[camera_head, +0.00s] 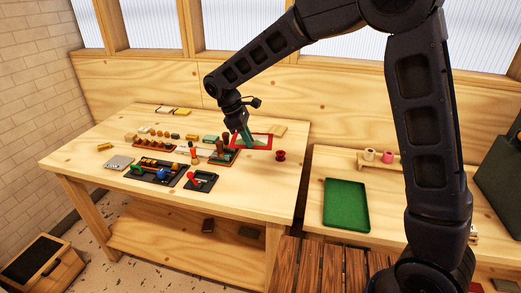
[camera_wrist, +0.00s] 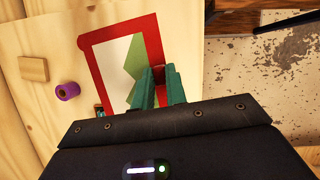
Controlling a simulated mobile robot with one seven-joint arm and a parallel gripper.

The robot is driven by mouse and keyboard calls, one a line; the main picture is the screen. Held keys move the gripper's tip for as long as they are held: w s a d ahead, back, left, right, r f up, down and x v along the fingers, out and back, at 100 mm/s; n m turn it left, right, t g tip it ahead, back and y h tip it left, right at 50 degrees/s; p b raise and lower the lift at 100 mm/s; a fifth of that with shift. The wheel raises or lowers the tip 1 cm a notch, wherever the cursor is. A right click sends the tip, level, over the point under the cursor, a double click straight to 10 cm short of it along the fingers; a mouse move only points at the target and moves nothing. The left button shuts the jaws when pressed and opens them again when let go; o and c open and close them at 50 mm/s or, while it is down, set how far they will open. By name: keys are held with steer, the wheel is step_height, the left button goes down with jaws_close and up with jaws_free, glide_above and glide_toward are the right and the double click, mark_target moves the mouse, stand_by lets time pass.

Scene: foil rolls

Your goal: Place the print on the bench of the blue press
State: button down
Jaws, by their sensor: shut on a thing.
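The print (camera_head: 262,142) is a flat sheet with a red border, a pale middle and a green shape. It also shows in the wrist view (camera_wrist: 112,62). My gripper (camera_head: 243,135), with teal fingers, is shut on one edge of the print; the fingers also show in the wrist view (camera_wrist: 158,82). The print is over the right part of the workbench; its exact height is unclear. A dark-based device with a blue part (camera_head: 162,174) sits near the bench's front; it may be the blue press, but it is too small to be sure.
The wooden workbench (camera_head: 85,160) holds several small tools and blocks. A smaller dark device with a red part (camera_head: 203,181) is at the front. A red spool (camera_head: 280,155) stands right of the print. A green tray (camera_head: 346,204) lies on the right table.

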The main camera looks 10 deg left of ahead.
steer(key=shift+r, duration=0.3)
steer(key=w+d+f+m, duration=0.1)
steer(key=w+d+f, duration=0.3)
steer(key=w+d, duration=0.85)
steer(key=w+d+f, duration=0.3)
steer(key=w+d, duration=0.6)
steer(key=d, duration=0.6)
glide_above(398, 201)
steer(key=a, duration=0.2)
step_height(398, 201, down, 7)
steer(key=shift+m+g, duration=0.3)
steer(key=shift+m, duration=0.1)
step_height(398, 201, down, 20)
steer(key=shift+s+d+r, duration=0.1)
steer(key=shift+s, duration=0.05)
